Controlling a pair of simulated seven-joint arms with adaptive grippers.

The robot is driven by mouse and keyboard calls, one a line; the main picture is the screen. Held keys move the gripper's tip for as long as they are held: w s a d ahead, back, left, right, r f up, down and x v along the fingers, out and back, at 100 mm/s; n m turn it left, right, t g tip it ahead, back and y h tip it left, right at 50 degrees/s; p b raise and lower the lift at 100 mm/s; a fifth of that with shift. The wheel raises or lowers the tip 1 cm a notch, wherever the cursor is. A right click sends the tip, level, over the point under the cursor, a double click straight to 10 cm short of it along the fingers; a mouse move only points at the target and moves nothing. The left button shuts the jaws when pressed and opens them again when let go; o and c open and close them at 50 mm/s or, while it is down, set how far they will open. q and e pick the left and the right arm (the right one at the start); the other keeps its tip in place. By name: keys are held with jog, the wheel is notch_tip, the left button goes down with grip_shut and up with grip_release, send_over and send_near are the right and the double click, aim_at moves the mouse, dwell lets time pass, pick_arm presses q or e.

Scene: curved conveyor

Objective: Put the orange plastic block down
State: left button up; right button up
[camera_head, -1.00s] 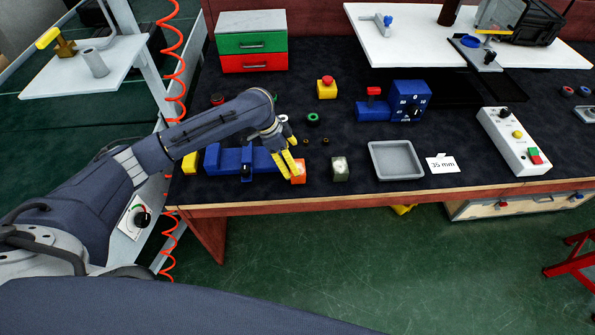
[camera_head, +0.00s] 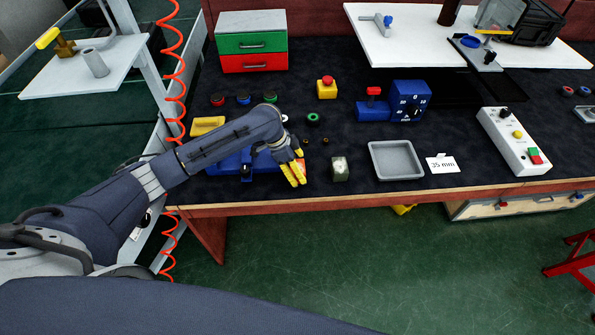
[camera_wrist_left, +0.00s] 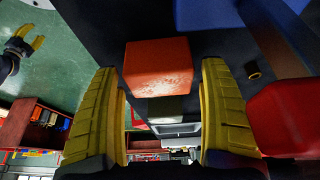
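The orange plastic block (camera_wrist_left: 158,68) shows in the left wrist view, beyond and between the two yellow fingers, with gaps on both sides. In the head view it is mostly hidden behind my fingers, near the front edge of the dark workbench (camera_head: 342,140). My left gripper (camera_head: 298,183) is open beside the block and its fingers do not grip it. My right gripper (camera_wrist_left: 24,46) shows at the left edge of the left wrist view with its yellow fingers spread; it is outside the head view.
A blue fixture (camera_head: 228,165) stands left of the gripper, partly under my arm. A grey-green block (camera_head: 340,170) and a grey tray (camera_head: 396,159) stand to the right. A red part (camera_wrist_left: 284,118) is close to the right finger in the wrist view.

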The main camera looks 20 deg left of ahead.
pick_arm(q)
jog(key=shift+r, duration=0.1)
jog(key=c, duration=1.1)
